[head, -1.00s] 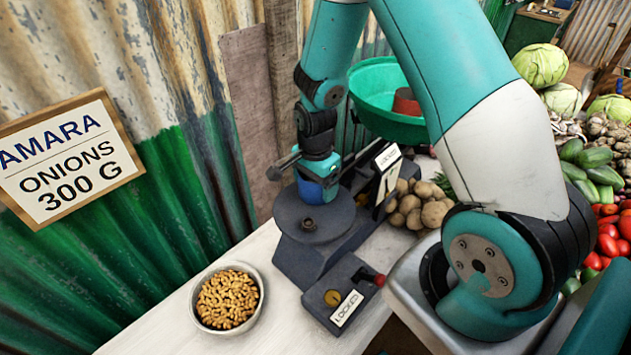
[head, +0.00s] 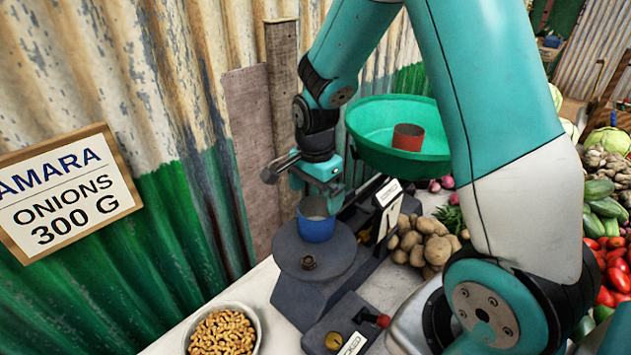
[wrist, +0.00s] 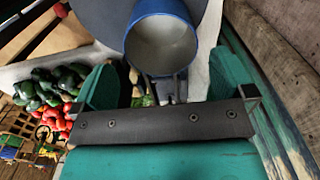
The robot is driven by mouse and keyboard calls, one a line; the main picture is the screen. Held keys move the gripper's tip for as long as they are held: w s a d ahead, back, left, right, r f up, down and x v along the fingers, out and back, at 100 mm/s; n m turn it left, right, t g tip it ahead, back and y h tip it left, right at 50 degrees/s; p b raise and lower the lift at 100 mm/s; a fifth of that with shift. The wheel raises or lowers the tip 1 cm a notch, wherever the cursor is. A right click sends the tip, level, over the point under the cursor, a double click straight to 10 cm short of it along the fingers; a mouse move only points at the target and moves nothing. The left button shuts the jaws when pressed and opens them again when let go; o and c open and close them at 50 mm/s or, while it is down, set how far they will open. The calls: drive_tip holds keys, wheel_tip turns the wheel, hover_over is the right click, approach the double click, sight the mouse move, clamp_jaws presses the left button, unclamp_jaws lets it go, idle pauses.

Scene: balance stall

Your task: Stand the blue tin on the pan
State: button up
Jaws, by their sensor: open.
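In the wrist view I look into the open, empty tin (wrist: 162,42), beyond my fingers. My gripper (head: 318,193) is just above and behind the tin. Its teal fingers (wrist: 166,85) are spread, with nothing between them. The wide green pan (head: 362,137) is on the scale's far side and holds a red-brown tin (head: 408,137).
A bowl of peanuts (head: 224,332) stands at the counter's front left. A locked lever box (head: 345,325) is at the scale's front. Potatoes (head: 428,245) and other vegetables lie to the right. A corrugated wall with an onions sign (head: 62,190) is on the left.

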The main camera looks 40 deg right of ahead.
drive_tip(key=s+a+r+n+y, duration=0.1)
drive_tip(key=s+a+r+n, duration=0.3)
drive_tip(key=a+r+n, duration=0.4)
drive_tip(key=s+a+r+n+y, duration=0.1)
drive_tip(key=s+a+r+n, duration=0.2)
drive_tip(key=s+n, duration=0.4)
drive_tip(key=s+a+r+n+y, duration=0.2)
drive_tip(key=s+a+r+n, duration=0.2)
drive_tip(key=s+a+n, duration=0.2)
drive_tip(key=s+n, duration=0.2)
drive_tip(key=s, duration=0.1)
drive_tip(key=shift+r, duration=0.15)
drive_tip(key=shift+a, duration=0.1)
